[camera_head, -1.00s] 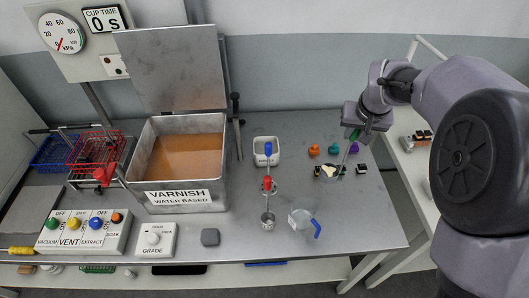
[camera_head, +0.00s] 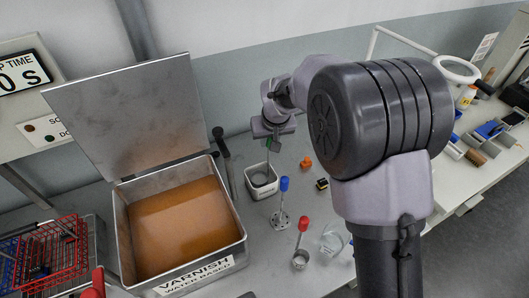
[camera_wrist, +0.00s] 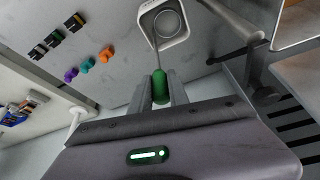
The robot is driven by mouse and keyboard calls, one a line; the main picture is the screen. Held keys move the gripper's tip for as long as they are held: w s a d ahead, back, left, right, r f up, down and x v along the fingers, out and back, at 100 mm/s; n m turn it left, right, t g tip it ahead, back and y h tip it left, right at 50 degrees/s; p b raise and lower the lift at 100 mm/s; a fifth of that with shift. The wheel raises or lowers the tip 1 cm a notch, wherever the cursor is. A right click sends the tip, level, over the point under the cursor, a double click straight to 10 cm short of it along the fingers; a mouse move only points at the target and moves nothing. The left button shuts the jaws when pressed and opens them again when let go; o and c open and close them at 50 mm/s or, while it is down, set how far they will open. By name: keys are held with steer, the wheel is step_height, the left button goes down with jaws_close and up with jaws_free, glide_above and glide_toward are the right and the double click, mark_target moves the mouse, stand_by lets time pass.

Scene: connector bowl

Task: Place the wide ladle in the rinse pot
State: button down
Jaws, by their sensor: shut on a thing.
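My gripper (camera_head: 272,142) is shut on the green handle of a ladle (camera_wrist: 160,84). In the wrist view the handle sits between the two fingers (camera_wrist: 160,96), and a thin shaft runs away from it to a round metal cup. The cup lines up with the mouth of a white square pot (camera_wrist: 183,34), which also shows in the head view (camera_head: 250,191). The cup appears within the pot's opening; whether it touches the bottom I cannot tell.
The open varnish tank (camera_head: 238,240) stands left of the pot. A blue-handled tool (camera_head: 284,184) stands in a perforated base, and a red-handled ladle (camera_head: 303,226) stands nearby. A clear jug (camera_head: 332,240) and an orange piece (camera_head: 306,162) are to the right.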

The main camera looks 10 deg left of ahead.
steer(key=shift+f, duration=1.05)
steer(key=c, duration=1.3)
jaws_free()
steer(key=shift+o, duration=0.2)
